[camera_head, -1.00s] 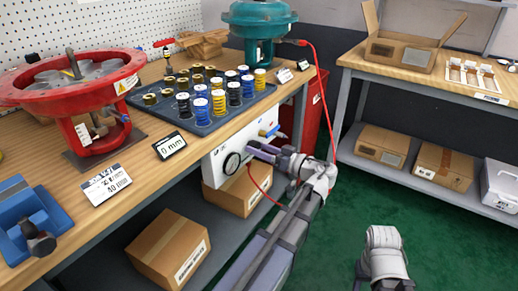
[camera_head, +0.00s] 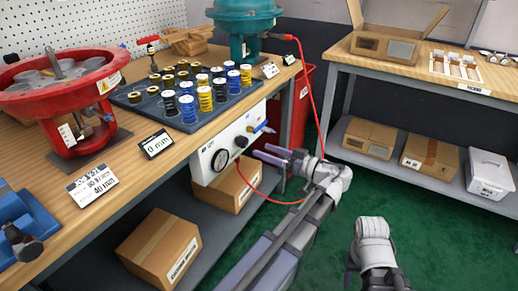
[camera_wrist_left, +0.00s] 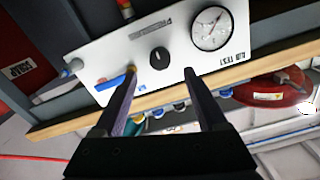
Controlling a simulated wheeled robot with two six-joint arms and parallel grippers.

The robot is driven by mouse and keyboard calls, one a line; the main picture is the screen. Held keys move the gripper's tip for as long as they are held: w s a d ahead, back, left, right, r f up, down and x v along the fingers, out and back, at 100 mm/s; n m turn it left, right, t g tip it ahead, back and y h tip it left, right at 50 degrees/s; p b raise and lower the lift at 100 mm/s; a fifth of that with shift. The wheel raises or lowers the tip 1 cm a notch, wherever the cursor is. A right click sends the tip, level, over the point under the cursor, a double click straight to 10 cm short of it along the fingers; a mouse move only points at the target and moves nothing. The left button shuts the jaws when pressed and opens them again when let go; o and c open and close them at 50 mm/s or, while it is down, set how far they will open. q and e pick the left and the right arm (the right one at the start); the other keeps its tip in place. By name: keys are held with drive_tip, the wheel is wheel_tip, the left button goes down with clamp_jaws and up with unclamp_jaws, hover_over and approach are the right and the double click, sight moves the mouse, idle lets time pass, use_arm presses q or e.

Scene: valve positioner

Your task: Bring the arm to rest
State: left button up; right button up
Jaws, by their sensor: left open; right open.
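My left arm reaches in from the bottom of the head view. Its gripper (camera_head: 268,156) is open and empty, a little in front of the white panel (camera_head: 203,174) under the bench edge. In the left wrist view the two fingers (camera_wrist_left: 159,72) stand apart, with the panel's black knob (camera_wrist_left: 158,57) showing between their tips. The round gauge (camera_wrist_left: 212,28) is beside the knob, and a blue-handled valve (camera_wrist_left: 115,80) is on its other side. My right arm shows only as a white link low in the head view; its fingers cannot be seen.
The wooden bench (camera_head: 125,199) carries a red actuator housing (camera_head: 66,143), a spring tray (camera_head: 139,107) and a teal actuator (camera_head: 243,14). A red hose (camera_head: 313,95) hangs near my left wrist. Cardboard boxes (camera_head: 160,249) sit on the lower shelf. Green floor is open to the right.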

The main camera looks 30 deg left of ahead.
use_arm(q)
drive_tip(key=shift+d, duration=0.15)
idle(0.3)
drive_tip(key=s+d+f+m+g+h+p, duration=0.1)
drive_tip(key=s+d+f+m+h, duration=0.75)
drive_tip(key=d+f, duration=0.2)
drive_tip(key=s+d+f+m+h+p, duration=0.1)
drive_tip(key=s+d+f+m+h, duration=0.7)
drive_tip(key=d+f, duration=0.25)
wheel_tip(320, 180, up, 39)
drive_tip(key=d+m+p, duration=0.1)
drive_tip(key=p, duration=3.6)
drive_tip(key=shift+w+d+p, duration=0.25)
drive_tip(key=shift+w+p, duration=0.05)
drive_tip(key=shift+w, duration=0.05)
drive_tip(key=shift+f, duration=0.15)
